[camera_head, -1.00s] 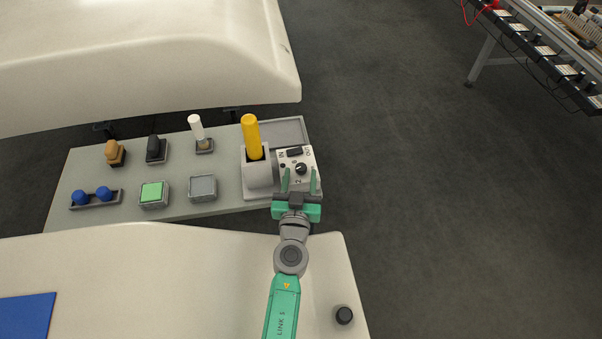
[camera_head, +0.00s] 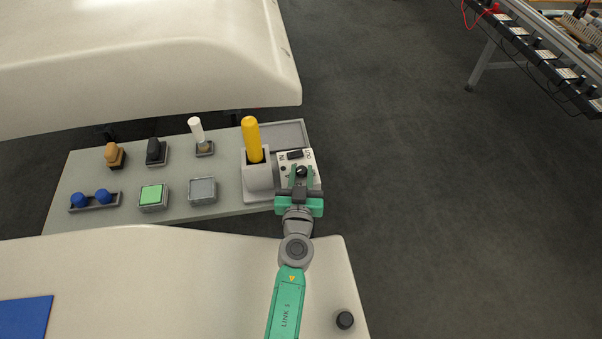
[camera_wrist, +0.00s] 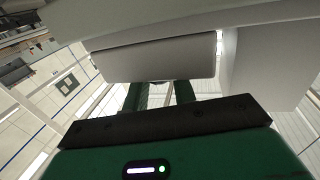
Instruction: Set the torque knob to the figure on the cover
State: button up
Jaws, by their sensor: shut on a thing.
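A small white panel (camera_head: 286,158) stands at the right end of the grey console. It carries a dark round knob (camera_head: 302,171) with printed marks around it, too small to read and partly hidden by my fingers. My gripper (camera_head: 302,170) is at the panel from the front, its two green fingers on either side of the knob and shut on it. In the wrist view the two fingers (camera_wrist: 160,93) reach up toward a grey block (camera_wrist: 155,58), and the knob cannot be made out. No figure on a cover is legible.
A yellow lever (camera_head: 252,140) stands close left of the panel. Farther left on the console (camera_head: 225,160) are a white-tipped lever (camera_head: 197,130), a green button (camera_head: 153,196) and blue knobs (camera_head: 92,198). A large cream hood (camera_head: 140,65) overhangs behind. Open floor lies right.

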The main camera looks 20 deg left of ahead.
jog(key=y+p, duration=0.1)
jog(key=n+g+y, duration=0.1)
jog(key=n+y+p, duration=0.1)
jog(key=shift+w+d+r+g+p, duration=0.15)
jog(key=shift+d+r+g+p, duration=0.15)
jog(key=shift+d+g, duration=0.1)
jog(key=n+g+y+p, duration=0.1)
jog(key=n+y, duration=0.1)
jog(key=shift+w+f+g+y, duration=0.1)
jog(key=shift+g+y, duration=0.2)
jog(key=n+g+y+b, duration=0.1)
jog(key=n+g+y, duration=0.2)
jog(key=shift+w+d+f+b, duration=0.15)
jog(key=shift+f+b, duration=0.2)
jog(key=shift+n+g+y+b, duration=0.6)
jog(key=shift+n+g+b, duration=0.25)
jog(key=shift+g, duration=0.35)
jog(key=shift+r+g, duration=0.1)
jog(key=shift+g, duration=0.2)
jog(key=o, duration=1)
jog(key=shift+r, duration=0.1)
